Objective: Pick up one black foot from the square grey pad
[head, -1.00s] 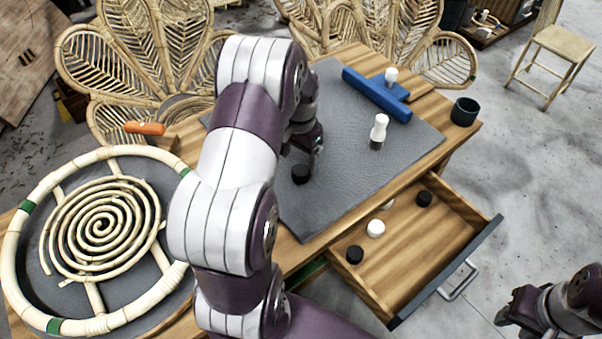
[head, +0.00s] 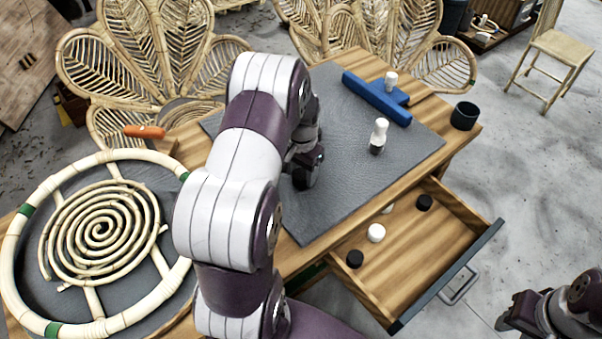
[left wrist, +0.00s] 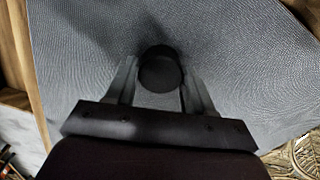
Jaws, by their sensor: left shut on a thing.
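The square grey pad (head: 340,205) lies on the wooden table. My left gripper (head: 303,180) is low over its near left part. In the left wrist view one round black foot (left wrist: 160,70) stands between the two fingers of my left gripper (left wrist: 160,84), which is shut on it. In the head view this foot is mostly hidden behind the gripper. I cannot tell whether it touches the pad. My right gripper (head: 507,311) hangs at the lower right, away from the table; its jaw opening is unclear.
A dark cup (head: 464,115) stands at the table's right corner. The open drawer (head: 410,275) holds black and white discs. A rattan ring (head: 12,265) with a spiral lies at left.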

